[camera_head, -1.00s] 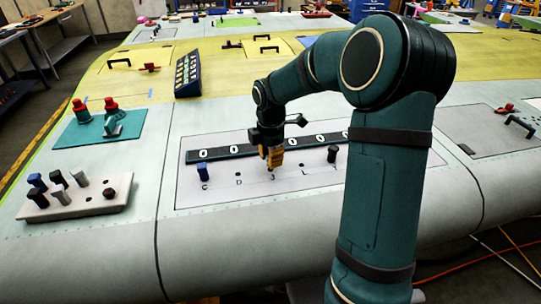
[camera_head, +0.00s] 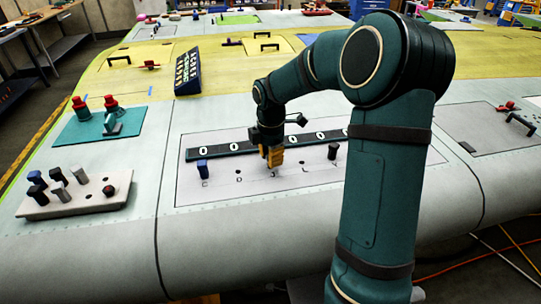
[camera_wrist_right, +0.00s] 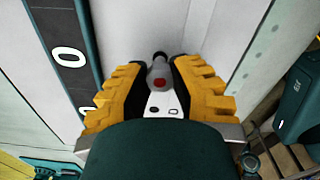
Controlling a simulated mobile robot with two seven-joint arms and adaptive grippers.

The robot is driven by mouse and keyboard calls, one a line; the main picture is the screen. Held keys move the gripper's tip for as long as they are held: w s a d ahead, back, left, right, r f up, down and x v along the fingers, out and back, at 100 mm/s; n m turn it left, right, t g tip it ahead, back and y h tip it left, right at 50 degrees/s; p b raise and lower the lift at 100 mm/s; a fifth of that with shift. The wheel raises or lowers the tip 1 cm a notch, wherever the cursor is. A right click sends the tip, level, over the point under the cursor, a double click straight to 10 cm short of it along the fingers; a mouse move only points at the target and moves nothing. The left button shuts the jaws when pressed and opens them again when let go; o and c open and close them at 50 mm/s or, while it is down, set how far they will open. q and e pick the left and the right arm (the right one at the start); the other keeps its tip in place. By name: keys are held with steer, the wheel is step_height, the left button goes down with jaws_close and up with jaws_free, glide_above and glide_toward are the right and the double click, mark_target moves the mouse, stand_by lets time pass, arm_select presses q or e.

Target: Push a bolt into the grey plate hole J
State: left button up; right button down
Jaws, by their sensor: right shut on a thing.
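The grey plate (camera_head: 225,190) lies on the wing, with lettered holes in a row. The letter J (camera_head: 272,174) shows just below my right gripper (camera_head: 272,163). A blue bolt (camera_head: 202,166) stands at C, and a black bolt (camera_head: 332,151) stands near the right end of the row. In the wrist view, the yellow fingers of my right gripper (camera_wrist_right: 158,85) are shut on a grey bolt (camera_wrist_right: 158,72) with a red mark. The hole and the bolt's lower end are hidden, so I cannot tell how deep it sits. My left gripper is not in view.
A pale rack (camera_head: 85,199) with several bolts stands at the left. A teal mat (camera_head: 85,130) holds red-topped parts behind it. A dark strip with zeros (camera_head: 232,147) runs close behind the holes. The front wing surface is clear.

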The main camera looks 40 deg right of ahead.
steer(key=shift+f+b, duration=0.6)
steer(key=shift+f, duration=0.5)
steer(key=c, duration=0.8)
jaws_free()
steer(key=shift+c, duration=0.2)
step_height(320, 180, up, 12)
steer(key=shift+r, duration=0.1)
step_height(320, 180, up, 7)
steer(key=p, duration=0.6)
